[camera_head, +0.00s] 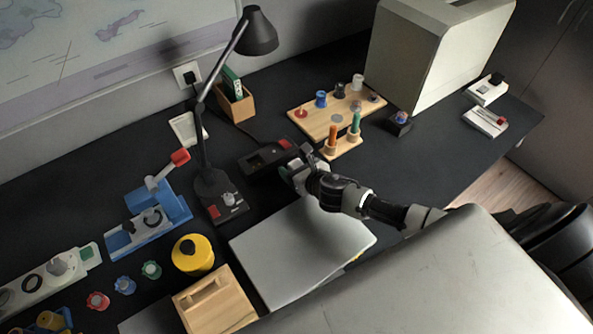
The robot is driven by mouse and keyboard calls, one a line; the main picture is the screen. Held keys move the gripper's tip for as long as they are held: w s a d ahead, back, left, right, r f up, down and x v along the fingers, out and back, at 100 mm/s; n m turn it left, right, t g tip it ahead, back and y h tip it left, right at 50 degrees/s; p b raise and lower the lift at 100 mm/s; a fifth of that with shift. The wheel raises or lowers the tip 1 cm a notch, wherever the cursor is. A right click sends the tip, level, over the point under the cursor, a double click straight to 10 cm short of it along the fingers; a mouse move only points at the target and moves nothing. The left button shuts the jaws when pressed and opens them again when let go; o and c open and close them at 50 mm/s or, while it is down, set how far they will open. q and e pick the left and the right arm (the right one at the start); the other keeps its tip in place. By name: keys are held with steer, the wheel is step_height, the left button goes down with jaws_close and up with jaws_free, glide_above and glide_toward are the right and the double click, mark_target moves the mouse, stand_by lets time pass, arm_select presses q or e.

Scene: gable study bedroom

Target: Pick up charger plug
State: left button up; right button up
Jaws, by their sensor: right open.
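A black plug (190,76) sits in the white wall socket (180,72) behind the desk. I cannot tell whether it is the charger plug. A dark block with a red part (265,159) lies on the desk near the lamp; its details are too small to read. My right gripper (291,166) is open beside the right end of this block, pointing left and low over the desk. The space between its fingers is hard to make out, and I see nothing clearly held. My left gripper is out of view.
A black desk lamp (214,188) stands left of the gripper. A grey flat panel (285,250) lies in front. A wooden board with several small pieces (314,122) is behind right. A yellow round container (193,255) and blue clamp-like device (153,232) stand left.

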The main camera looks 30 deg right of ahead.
steer(key=c, duration=1.1)
steer(key=shift+r, duration=0.1)
